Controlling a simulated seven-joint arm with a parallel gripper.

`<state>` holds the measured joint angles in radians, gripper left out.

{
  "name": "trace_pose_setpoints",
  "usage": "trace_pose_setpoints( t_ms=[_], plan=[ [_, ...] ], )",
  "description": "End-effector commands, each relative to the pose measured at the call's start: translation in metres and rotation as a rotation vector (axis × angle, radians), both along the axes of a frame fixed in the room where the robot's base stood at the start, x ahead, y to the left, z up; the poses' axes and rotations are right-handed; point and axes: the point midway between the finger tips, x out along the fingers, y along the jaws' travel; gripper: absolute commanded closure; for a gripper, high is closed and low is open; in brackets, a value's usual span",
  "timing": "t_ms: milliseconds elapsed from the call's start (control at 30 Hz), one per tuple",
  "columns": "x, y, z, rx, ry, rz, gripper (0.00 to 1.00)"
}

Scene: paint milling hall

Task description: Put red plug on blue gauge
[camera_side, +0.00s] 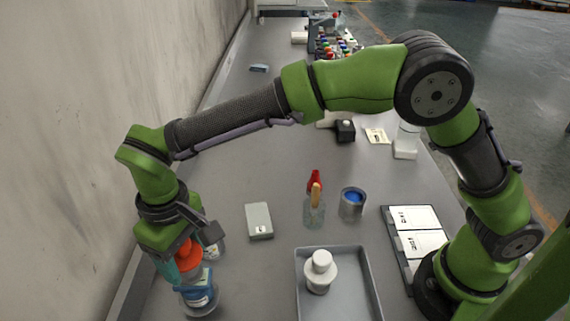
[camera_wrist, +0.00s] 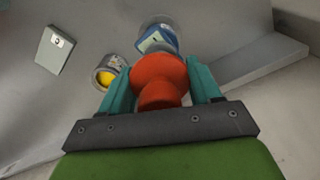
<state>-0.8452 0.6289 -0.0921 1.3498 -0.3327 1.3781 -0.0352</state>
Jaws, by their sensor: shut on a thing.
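The red plug (camera_side: 188,252) is an orange-red rounded piece. My gripper (camera_wrist: 161,72) is shut on it, with a teal finger on each side; the plug (camera_wrist: 158,78) fills the gap in the wrist view. The blue gauge (camera_side: 199,292), with a white label and a clear round base, stands at the lower left in the side view, directly below the plug. In the wrist view the gauge (camera_wrist: 154,40) shows just beyond the plug, which hides part of it. I cannot tell whether plug and gauge touch.
A can with yellow inside (camera_wrist: 107,75) stands close beside the gauge. A grey box (camera_side: 258,220), a jar with a brush (camera_side: 315,208), a blue paint can (camera_side: 352,203) and a tray (camera_side: 300,292) holding a white piece (camera_side: 320,272) stand to the right. A wall (camera_side: 75,130) rises at left.

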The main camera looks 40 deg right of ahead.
Motion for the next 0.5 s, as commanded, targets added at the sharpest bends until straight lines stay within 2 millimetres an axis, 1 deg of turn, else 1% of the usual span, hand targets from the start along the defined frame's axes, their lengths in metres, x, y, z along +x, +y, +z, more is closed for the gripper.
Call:
trace_pose_setpoints(
  t_ms=[67,300,433,467,500],
  plan=[
    [0.0,0.0003,-0.0039,0.001,-0.001,-0.001,0.72],
    [0.0,0.0002,-0.0042,0.002,-0.001,-0.001,0.72],
    [0.0001,-0.0001,-0.0078,0.002,-0.001,-0.001,0.72],
    [0.0,-0.0001,-0.0076,0.001,-0.002,0.0,0.33],
    [0.0,-0.0001,-0.0075,0.001,-0.002,-0.001,0.26]
  ],
)
